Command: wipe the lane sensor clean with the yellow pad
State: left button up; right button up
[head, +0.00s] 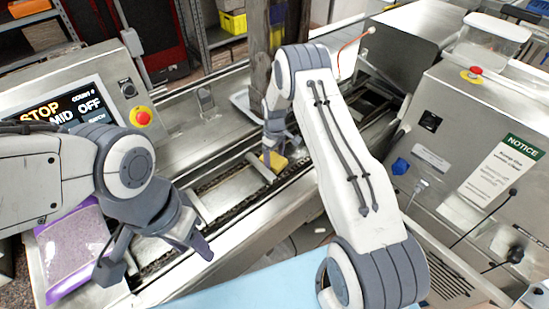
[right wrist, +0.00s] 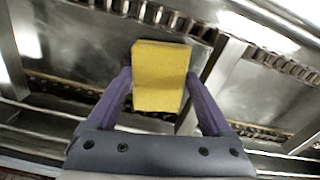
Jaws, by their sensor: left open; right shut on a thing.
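The yellow pad (head: 274,162) is held between the fingers of my right gripper (head: 273,150), low over the metal conveyor lane. In the right wrist view the pad (right wrist: 160,75) fills the space between the purple fingers, with the lane behind it. I cannot tell whether it touches the lane. A small grey upright block (head: 206,99) stands on the metal deck left of my right gripper; it may be the lane sensor, but I cannot tell for sure. My left gripper (head: 155,258) is open and empty at the lower left, above the near end of the lane.
A control panel (head: 75,112) with a lit display and a red button (head: 141,117) stands at left. A purple-edged bag (head: 72,250) lies below it. Metal crossbars (head: 187,208) span the lane. A steel cabinet (head: 470,140) stands at right, and a light-blue surface (head: 260,288) is in front.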

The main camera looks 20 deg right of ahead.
aim_at(291, 155)
jog(key=shift+f+b, duration=0.3)
jog(key=shift+f, duration=0.1)
jog(key=shift+w+d+b, duration=0.25)
jog(key=shift+d+b, duration=0.15)
jog(key=shift+d, duration=0.25)
jog(key=shift+w+d+b, duration=0.2)
jog(key=shift+d+b, duration=0.15)
jog(key=shift+d, duration=0.3)
jog(key=shift+w+d+r+b, duration=0.1)
jog(key=shift+w+d+b, duration=0.2)
jog(key=shift+d, duration=0.4)
jog(key=shift+w+d+f+b, duration=0.1)
jog(key=shift+w+d+b, duration=0.1)
jog(key=shift+d+b, duration=0.35)
jog(key=shift+w+d+f+b, duration=0.1)
jog(key=shift+w+d+b, duration=0.15)
jog(key=shift+d, duration=0.4)
jog(key=shift+w+d+b, duration=0.2)
jog(key=shift+d+b, duration=0.2)
jog(key=shift+d, duration=0.25)
